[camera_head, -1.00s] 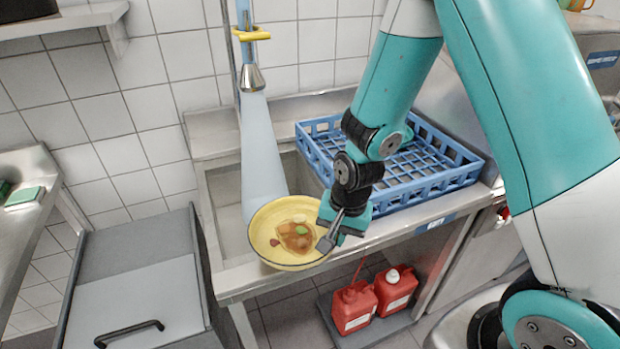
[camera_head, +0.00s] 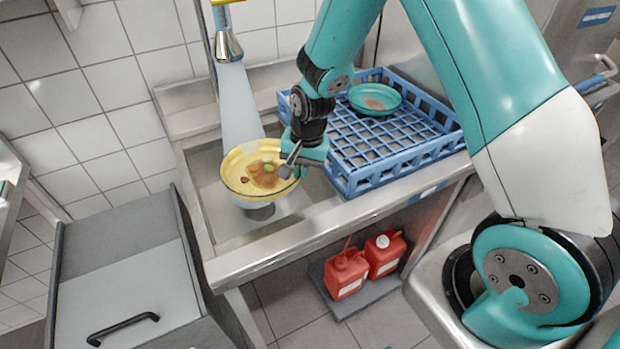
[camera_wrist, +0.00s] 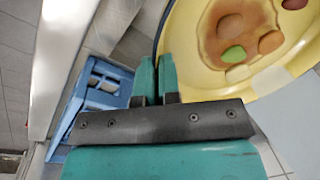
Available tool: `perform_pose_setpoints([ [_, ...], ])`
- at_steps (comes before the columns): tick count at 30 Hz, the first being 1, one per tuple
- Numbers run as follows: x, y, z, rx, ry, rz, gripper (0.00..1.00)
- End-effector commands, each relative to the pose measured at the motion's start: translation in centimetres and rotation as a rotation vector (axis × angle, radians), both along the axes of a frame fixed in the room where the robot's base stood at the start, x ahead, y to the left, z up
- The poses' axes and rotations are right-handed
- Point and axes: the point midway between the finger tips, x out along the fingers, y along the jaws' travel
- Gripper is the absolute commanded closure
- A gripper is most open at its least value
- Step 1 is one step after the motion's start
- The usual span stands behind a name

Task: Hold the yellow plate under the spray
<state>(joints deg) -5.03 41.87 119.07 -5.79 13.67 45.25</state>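The yellow plate (camera_head: 236,171) is over the sink, roughly level, with brown sauce (camera_head: 263,178), a green bit and a dark red bit on it. My gripper (camera_head: 290,160) is shut on its right rim; the wrist view also shows the fingers (camera_wrist: 157,78) at the rim of the plate (camera_wrist: 188,62). The spray nozzle (camera_head: 229,50) hangs above and behind the plate. Its pale stream (camera_head: 239,105) comes down to the plate's back edge. I cannot tell exactly how much of it lands on the plate.
A blue rack (camera_head: 352,180) stands right of the sink (camera_head: 208,205) with a teal plate (camera_head: 375,99) in it. Red canisters (camera_head: 347,272) sit on a low shelf below. A grey bin (camera_head: 120,285) with a black handle stands at the front left. A tiled wall is behind.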

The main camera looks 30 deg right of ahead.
Motion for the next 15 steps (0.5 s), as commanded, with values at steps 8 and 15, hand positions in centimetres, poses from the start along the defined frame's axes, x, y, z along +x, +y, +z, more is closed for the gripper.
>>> perform_pose_setpoints([
  [8, 4.2, 0.1, 0.0, 0.0, -0.003, 0.001, 1.0],
  [15, 7.8, 0.1, 0.0, 0.0, -0.003, 0.002, 1.0],
])
